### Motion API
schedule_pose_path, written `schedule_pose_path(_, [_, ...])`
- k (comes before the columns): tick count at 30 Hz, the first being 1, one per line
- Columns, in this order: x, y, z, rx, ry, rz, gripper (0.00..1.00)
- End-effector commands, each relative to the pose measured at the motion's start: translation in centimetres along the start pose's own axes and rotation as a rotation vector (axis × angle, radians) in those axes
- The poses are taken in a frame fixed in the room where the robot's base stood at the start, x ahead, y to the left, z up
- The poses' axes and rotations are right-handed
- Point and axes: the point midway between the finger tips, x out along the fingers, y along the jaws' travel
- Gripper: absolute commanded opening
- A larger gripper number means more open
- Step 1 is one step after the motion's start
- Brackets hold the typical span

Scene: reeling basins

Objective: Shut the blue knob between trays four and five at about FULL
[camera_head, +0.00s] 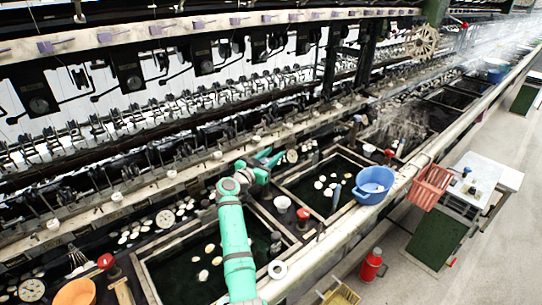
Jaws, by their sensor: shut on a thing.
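My green arm reaches up from the bottom of the head view, and my gripper (270,160) is at the far edge of the basins, near the divider between two dark water trays. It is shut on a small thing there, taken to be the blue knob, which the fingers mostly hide. The knob's setting cannot be read. A round pale dial (292,156) sits just right of the gripper. The nearer tray (150,262) is partly behind my arm. The farther tray (312,167) holds several white cocoons.
Red-topped posts (106,262) stand along the basins. A blue bowl (373,186) sits on the front ledge, and an orange bowl (75,293) is at lower left. A red crate (431,183), a red flask (372,265) and a white table (487,171) are at right. Reeling machinery lines the back.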

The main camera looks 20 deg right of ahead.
Motion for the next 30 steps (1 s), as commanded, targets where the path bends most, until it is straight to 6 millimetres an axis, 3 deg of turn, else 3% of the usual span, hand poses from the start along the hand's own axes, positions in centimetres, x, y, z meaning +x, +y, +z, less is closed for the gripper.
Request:
schedule_pose_path(17, [0.09, 0.09, -0.30, 0.003, 0.003, 0.029, 0.12])
schedule_pose_path(18, [0.09, 0.09, -0.31, 0.003, 0.003, 0.029, 0.44])
schedule_pose_path(19, [0.08, 0.09, -0.30, 0.002, 0.003, 0.029, 0.52])
schedule_pose_path(30, [-0.25, 0.04, -0.09, 0.001, 0.001, 0.029, 0.53])
